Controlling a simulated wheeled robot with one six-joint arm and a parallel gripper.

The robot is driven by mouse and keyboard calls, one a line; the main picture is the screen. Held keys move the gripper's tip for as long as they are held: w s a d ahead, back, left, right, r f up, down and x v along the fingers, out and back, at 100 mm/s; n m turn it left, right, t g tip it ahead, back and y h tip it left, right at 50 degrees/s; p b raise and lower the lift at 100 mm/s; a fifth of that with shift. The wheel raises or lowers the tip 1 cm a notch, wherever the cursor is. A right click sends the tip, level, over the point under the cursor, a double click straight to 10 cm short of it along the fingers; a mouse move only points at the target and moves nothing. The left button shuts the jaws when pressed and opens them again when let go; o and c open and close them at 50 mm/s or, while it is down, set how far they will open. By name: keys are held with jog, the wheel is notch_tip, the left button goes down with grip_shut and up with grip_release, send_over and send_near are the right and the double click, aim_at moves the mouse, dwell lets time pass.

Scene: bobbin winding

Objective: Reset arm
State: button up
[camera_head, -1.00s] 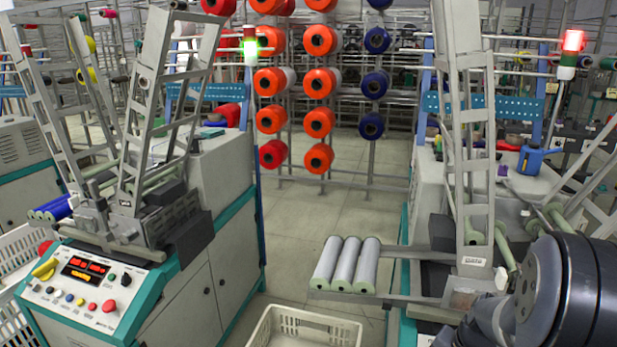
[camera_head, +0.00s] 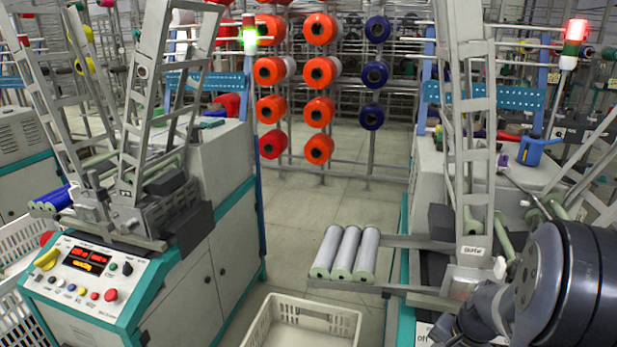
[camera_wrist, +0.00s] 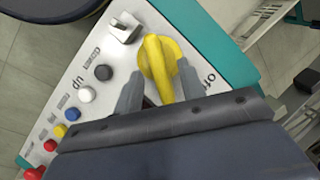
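My gripper (camera_wrist: 160,90) shows only in the wrist view. Its two grey fingers are apart, one on each side of a yellow rotary knob (camera_wrist: 160,62) on a white control panel (camera_wrist: 112,92). I cannot tell whether the fingers touch the knob. In the head view my dark arm comes in at the lower right, and my gripper is out of sight.
The panel also bears several coloured buttons (camera_wrist: 87,95) and a metal toggle switch (camera_wrist: 124,28). Three grey bobbins (camera_head: 345,253) lie on a rack of the right machine. A white crate (camera_head: 262,325) stands on the floor, with clear floor (camera_head: 310,215) behind it.

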jog(key=shift+w+a+f, duration=0.15)
jog(key=shift+a+f, duration=0.05)
jog(key=shift+f, duration=0.5)
jog(key=n, duration=0.1)
jog(key=n+h, duration=0.1)
jog(key=n, duration=0.1)
jog(key=n+g, duration=0.1)
jog(key=shift+w+a+r+n+h+b, duration=0.2)
jog(key=shift+a+n+h+b, duration=0.1)
jog(key=shift+h+b, duration=0.1)
